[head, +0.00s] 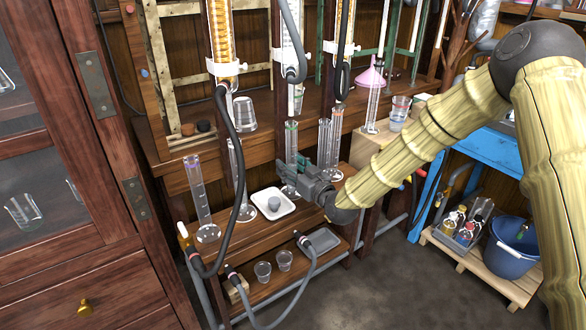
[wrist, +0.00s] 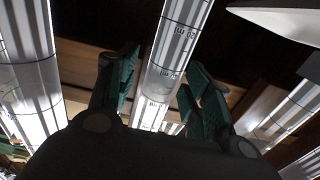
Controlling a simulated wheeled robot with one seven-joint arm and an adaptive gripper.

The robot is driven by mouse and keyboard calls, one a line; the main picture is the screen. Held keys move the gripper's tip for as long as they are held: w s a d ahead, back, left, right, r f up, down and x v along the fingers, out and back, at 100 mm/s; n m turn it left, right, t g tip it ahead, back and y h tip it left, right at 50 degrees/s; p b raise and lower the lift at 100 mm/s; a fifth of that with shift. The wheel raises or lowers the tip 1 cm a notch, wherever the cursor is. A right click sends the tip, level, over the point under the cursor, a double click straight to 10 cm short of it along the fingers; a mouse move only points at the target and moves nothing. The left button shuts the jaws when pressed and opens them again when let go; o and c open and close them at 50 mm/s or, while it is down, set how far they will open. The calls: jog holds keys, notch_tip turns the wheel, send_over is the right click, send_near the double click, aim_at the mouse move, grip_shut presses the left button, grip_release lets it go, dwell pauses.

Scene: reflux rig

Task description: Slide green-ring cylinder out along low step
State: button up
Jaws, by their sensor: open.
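The green-ring cylinder (head: 291,145) is a tall clear measuring cylinder with a green band near its top. It stands upright on the low step (head: 255,228), behind the white tray. My gripper (head: 292,176) is at its lower part in the head view and hides some of it there. In the wrist view a clear graduated cylinder (wrist: 172,45) stands between the two open fingers of my gripper (wrist: 160,84). It appears to be the green-ring one, though its ring is out of view. Gaps show beside the fingers, and I cannot tell whether either touches the glass.
A purple-ring cylinder (head: 197,195) stands to the left. More cylinders (head: 325,145) stand close on the right. A white tray (head: 259,197) with a grey piece lies in front. Dark hoses (head: 243,165) hang nearby. Small beakers (head: 263,270) stand on the shelf below.

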jog(key=c, duration=1)
jog(key=shift+r+p, duration=0.35)
jog(key=shift+s, duration=0.1)
jog(key=p+v, duration=0.2)
jog(key=v, duration=0.7)
dwell(0.9)
dwell(0.3)
